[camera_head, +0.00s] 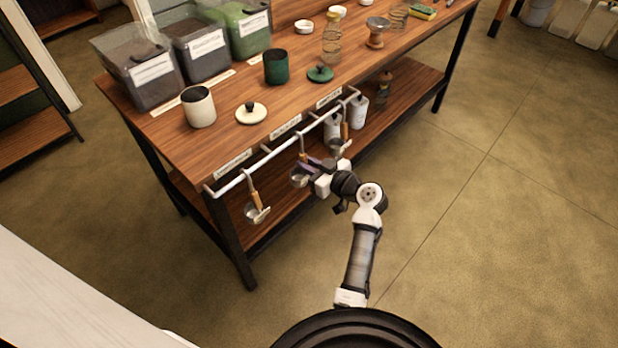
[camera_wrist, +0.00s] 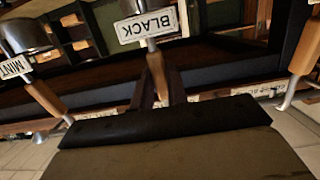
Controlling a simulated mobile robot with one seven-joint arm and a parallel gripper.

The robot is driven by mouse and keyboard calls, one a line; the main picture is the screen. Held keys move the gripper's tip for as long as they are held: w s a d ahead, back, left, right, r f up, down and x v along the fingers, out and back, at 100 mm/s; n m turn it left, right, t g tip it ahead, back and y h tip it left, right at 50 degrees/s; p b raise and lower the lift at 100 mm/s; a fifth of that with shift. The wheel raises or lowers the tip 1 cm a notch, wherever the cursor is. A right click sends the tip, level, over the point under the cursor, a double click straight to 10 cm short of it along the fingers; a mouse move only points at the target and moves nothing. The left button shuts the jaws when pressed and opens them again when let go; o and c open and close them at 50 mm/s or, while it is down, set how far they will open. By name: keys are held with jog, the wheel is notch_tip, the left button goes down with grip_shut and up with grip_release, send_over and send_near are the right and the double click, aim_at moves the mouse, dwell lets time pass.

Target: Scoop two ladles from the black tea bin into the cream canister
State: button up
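Three clear bins stand on the table's left end; the leftmost (camera_head: 147,88) holds dark contents, and its label is too small to read. The cream canister (camera_head: 199,109) stands upright and open in front of them, its lid (camera_head: 251,114) beside it. Several ladles hang from the front rail. The ladle tagged BLACK (camera_wrist: 150,24) is in the middle of the wrist view. My gripper (camera_head: 308,166) is at the middle ladle (camera_head: 299,180) below the rail. Its dark fingers (camera_wrist: 160,88) lie either side of the wooden handle; whether they grip is unclear.
The white rail (camera_head: 262,160) runs along the table (camera_head: 225,143) front, above a lower shelf. Ladles hang on both sides, the left one (camera_head: 256,208) nearest. A green canister (camera_head: 276,68) and its lid (camera_head: 320,74) stand behind. The floor to the right is clear.

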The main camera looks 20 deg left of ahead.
aim_at(305, 155)
grip_shut()
jog(key=shift+r, duration=0.1)
jog(key=shift+r+p, duration=0.6)
jog(key=shift+r, duration=1.05)
jog(key=shift+s+d+f, duration=0.15)
jog(key=shift+d, duration=0.35)
jog(key=shift+f+b+v, duration=0.2)
jog(key=shift+b+v, duration=0.05)
jog(key=shift+v, duration=0.7)
jog(key=shift+f+b+v, duration=0.2)
jog(key=shift+b+v, duration=0.1)
jog(key=shift+v, duration=0.7)
jog(key=shift+f+b+v, duration=0.15)
jog(key=shift+b+v, duration=0.1)
jog(key=shift+v, duration=0.7)
jog(key=shift+d+r, duration=0.1)
jog(key=shift+d, duration=0.05)
